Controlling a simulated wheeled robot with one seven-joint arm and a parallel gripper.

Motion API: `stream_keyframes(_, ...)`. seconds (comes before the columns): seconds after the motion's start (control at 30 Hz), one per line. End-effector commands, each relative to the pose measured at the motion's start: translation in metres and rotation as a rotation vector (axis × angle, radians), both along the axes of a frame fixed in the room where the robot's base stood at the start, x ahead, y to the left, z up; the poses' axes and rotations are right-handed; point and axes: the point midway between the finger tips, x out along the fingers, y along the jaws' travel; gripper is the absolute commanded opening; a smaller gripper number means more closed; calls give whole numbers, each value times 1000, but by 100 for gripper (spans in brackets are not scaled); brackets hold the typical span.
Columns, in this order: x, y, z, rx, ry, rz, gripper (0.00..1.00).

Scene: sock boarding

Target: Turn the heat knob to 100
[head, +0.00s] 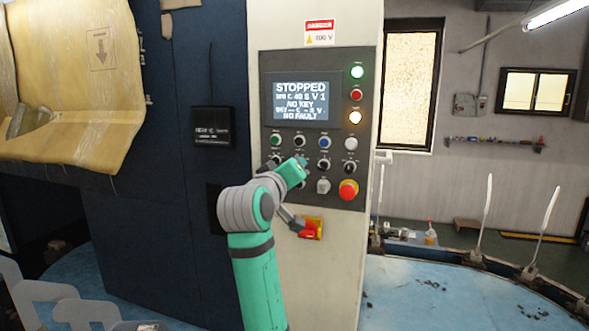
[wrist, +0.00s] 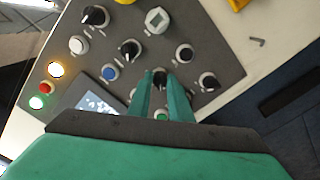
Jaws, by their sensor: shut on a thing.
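The control panel (head: 337,105) stands upright on a pale cabinet, with buttons and black knobs below its screen. My gripper (head: 301,163) is at the middle of the button area, left of centre. In the wrist view my gripper (wrist: 160,78) has its two green fingers on either side of a black knob (wrist: 160,85), shut on it. The knob's label and pointer are hidden or too small to read. In the head view my gripper covers this knob.
Other black knobs (wrist: 130,48) and (wrist: 208,82) sit close on both sides. A red emergency button (head: 348,189) is at the panel's lower right, and a red and yellow switch (head: 310,229) is below. A dark cabinet (head: 190,120) is to the left.

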Motion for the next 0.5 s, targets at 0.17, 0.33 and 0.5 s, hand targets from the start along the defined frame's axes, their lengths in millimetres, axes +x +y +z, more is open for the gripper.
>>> stream_keyframes(0.17, 0, 0, -1, -22, 11, 0, 0)
stream_keyframes(0.33, 0, 0, -1, -33, 14, -1, 0)
stream_keyframes(0.5, 0, 0, -1, -41, 16, 0, 0)
